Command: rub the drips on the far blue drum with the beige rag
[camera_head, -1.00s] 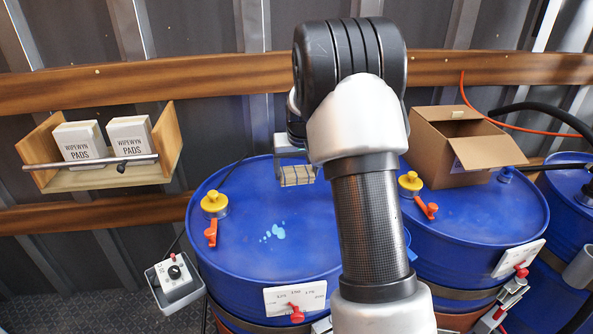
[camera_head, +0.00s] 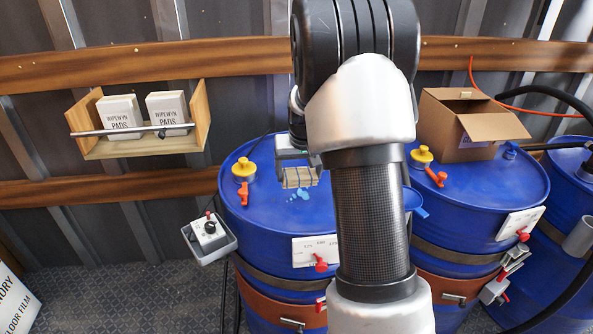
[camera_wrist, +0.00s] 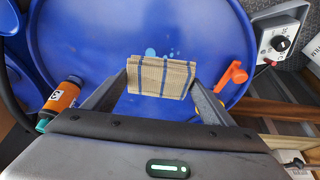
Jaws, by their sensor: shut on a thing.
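The blue drum (camera_head: 270,215) with light-blue drips (camera_head: 298,194) on its lid is left of centre in the head view. My gripper (camera_head: 297,166) is shut on the beige rag (camera_head: 300,178), which has dark stripes, and holds it over this lid. In the head view the drips show just below the rag, partly covered. In the wrist view the rag (camera_wrist: 160,78) hangs between the fingers (camera_wrist: 155,90), and drips (camera_wrist: 151,52) show just past its upper edge. I cannot tell whether the rag touches the lid.
The lid carries a yellow cap (camera_head: 243,168) and an orange lever (camera_head: 243,193). A grey control box (camera_head: 209,232) is at its left. Another blue drum (camera_head: 470,205) with a cardboard box (camera_head: 468,130) stands right. An orange bottle (camera_wrist: 62,100) shows in the wrist view. A wall shelf (camera_head: 140,143) holds pad boxes.

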